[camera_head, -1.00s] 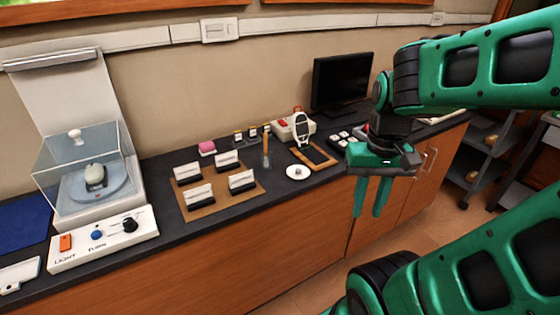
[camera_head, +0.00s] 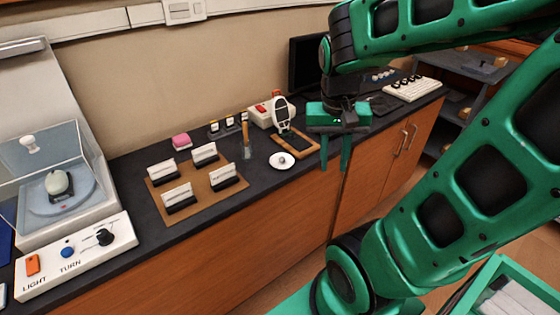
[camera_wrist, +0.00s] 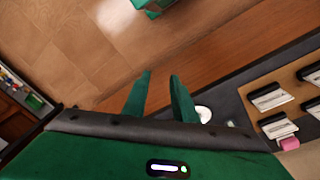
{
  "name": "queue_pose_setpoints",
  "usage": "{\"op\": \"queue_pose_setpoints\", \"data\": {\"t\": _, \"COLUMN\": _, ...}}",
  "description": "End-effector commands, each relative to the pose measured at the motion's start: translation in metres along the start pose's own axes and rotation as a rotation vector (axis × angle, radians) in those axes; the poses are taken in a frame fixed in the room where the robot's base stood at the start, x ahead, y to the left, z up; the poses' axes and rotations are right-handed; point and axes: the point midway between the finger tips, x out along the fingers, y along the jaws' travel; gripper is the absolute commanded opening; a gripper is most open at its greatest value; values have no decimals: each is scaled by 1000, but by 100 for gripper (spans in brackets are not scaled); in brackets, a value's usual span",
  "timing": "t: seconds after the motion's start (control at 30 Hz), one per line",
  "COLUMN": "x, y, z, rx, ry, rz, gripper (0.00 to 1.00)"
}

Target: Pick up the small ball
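A small greyish ball (camera_head: 283,160) appears to rest on a round white dish (camera_head: 272,163) near the front edge of the dark counter. My gripper (camera_head: 334,169) is open and empty, its two fingers pointing down, to the right of the dish in the head view. In the wrist view, my gripper's fingers (camera_wrist: 160,76) are apart with floor and cabinet front beyond them. The dish (camera_wrist: 203,113) shows just right of the right finger there, partly hidden by it; I cannot make out the ball in that view.
A brown board with several card holders (camera_head: 208,191) lies left of the dish.

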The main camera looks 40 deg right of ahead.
Motion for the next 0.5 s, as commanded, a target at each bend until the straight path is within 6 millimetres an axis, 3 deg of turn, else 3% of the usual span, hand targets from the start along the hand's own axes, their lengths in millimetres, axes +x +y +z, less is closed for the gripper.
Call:
{"op": "queue_pose_setpoints", "data": {"t": 0.1, "x": 5, "y": -37, "z": -44, "rx": 113, "ry": 74, "rz": 47, "gripper": 25}}
{"op": "queue_pose_setpoints", "data": {"t": 0.2, "x": 11, "y": -72, "z": -75, "rx": 207, "ry": 142, "rz": 62, "gripper": 25}}
{"op": "queue_pose_setpoints", "data": {"t": 0.4, "x": 24, "y": -136, "z": -115, "rx": 351, "ry": 248, "rz": 47, "gripper": 25}}
{"op": "queue_pose_setpoints", "data": {"t": 0.5, "x": 30, "y": -155, "z": -124, "rx": 394, "ry": 276, "rz": 35, "gripper": 25}}
